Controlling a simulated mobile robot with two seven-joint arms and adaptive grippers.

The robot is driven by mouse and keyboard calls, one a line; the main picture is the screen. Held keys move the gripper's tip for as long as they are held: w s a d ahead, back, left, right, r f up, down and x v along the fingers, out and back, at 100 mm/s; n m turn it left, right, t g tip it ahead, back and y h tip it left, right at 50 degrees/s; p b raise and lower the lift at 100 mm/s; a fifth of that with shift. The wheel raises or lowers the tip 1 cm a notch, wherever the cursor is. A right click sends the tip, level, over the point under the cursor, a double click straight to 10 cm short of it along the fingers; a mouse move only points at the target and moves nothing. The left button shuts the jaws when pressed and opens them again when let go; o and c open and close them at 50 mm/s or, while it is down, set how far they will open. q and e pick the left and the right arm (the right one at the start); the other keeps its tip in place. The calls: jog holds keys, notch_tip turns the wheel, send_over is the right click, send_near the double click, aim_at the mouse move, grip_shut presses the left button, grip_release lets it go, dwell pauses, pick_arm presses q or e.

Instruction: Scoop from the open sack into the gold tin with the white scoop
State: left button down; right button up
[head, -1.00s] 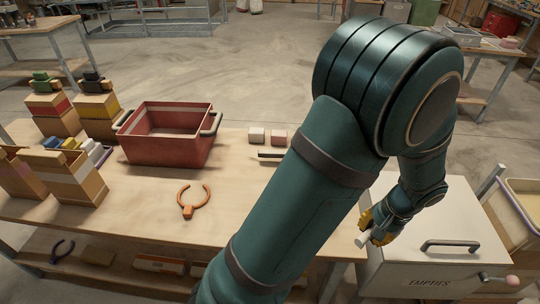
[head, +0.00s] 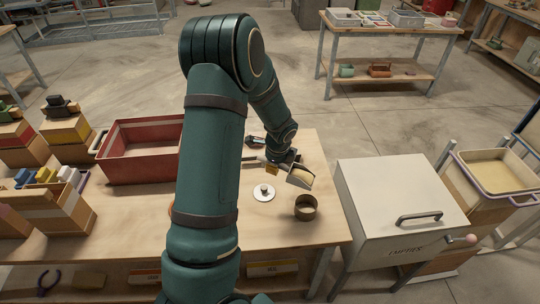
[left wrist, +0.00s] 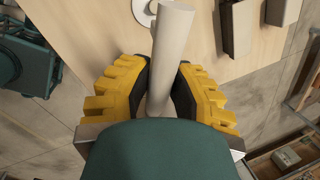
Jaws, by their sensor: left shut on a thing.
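My left gripper (head: 276,168) is shut on the handle of the white scoop (head: 300,183). The scoop's pan holds tan feed and is just behind the gold tin (head: 306,213), apart from it in the picture. The tin stands open on the bench, its inside dark. In the left wrist view the yellow fingers (left wrist: 160,88) close around the scoop's pale handle (left wrist: 171,45); the pan is hidden there. An open-topped container of tan feed (head: 470,189) with a purple rim stands at far right; I cannot tell whether it is the sack. My right gripper is not in view.
A round white lid (head: 263,193) lies left of the tin. A red tub (head: 140,166) and stacked boxes (head: 52,208) stand on the left of the bench. A white cabinet labelled EMPTIES (head: 390,205) stands right of the bench. My arm hides the bench's middle.

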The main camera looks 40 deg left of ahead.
pick_arm(q)
jog(key=shift+s+a+r+m, duration=0.1)
jog(key=shift+s+a+m, duration=0.15)
jog(key=shift+a+m, duration=0.5)
jog(key=shift+a+n, duration=0.2)
jog(key=shift+n, duration=0.05)
jog(key=d+b+x, duration=0.1)
jog(key=b+x, duration=0.4)
jog(key=x, duration=0.1)
jog(key=shift+s+f, duration=0.35)
jog(key=shift+f, duration=0.25)
dwell(0.7)
jog(key=shift+d+r+b, duration=0.15)
jog(key=shift+d+b, duration=0.1)
jog(key=shift+b, duration=0.2)
jog(key=shift+w+d+r+y+b, duration=0.2)
jog(key=shift+r+y+b, duration=0.3)
jog(key=shift+b, duration=0.2)
jog(key=shift+d+r, duration=0.1)
